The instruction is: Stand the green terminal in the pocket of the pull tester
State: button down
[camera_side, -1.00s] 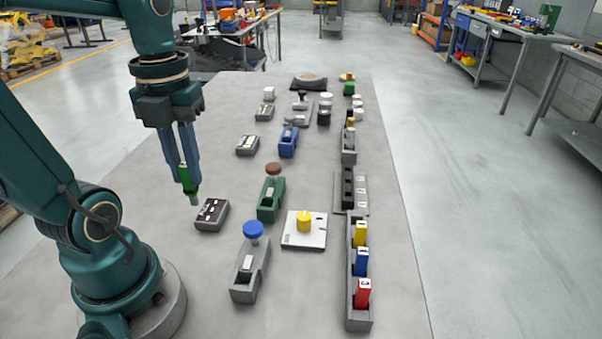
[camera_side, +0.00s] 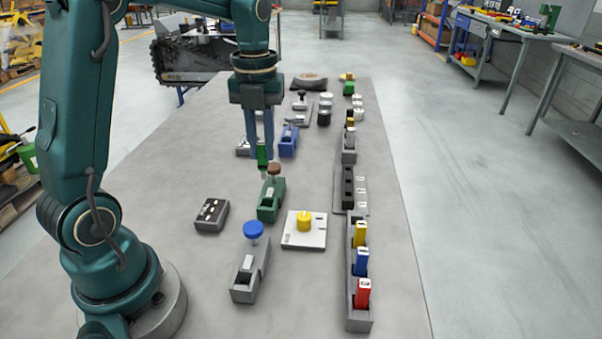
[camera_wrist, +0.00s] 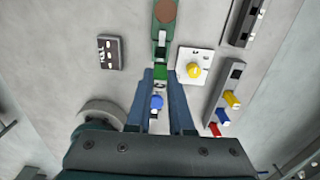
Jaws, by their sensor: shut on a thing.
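My gripper (camera_side: 262,160) is shut on the green terminal (camera_side: 263,155), which hangs upright with its narrow tip down. In the side view it is just left of and behind the brown knob of the green fixture (camera_side: 268,205), apparently above the table. In the wrist view the green terminal (camera_wrist: 160,74) shows between the fingers, with the green fixture (camera_wrist: 160,38) above it in the picture. A grey fixture with a blue knob (camera_side: 253,230) stands in front. The terminal's lower end is partly hidden near the brown knob.
A dark-topped box (camera_side: 211,215) lies to the left. A white plate with a yellow knob (camera_side: 304,222) is to the right. A long grey rack (camera_side: 358,322) holds yellow, blue and red pieces. A blue fixture (camera_side: 288,142) stands behind. Bare table lies at the front left.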

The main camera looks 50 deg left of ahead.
aim_at(264, 170)
jog(key=shift+d+f, duration=0.15)
jog(key=shift+f, duration=1.95)
jog(key=shift+f, duration=1.6)
dwell(1.2)
jog(key=shift+c, duration=1.2)
grip_release()
jog(key=shift+r, duration=3.5)
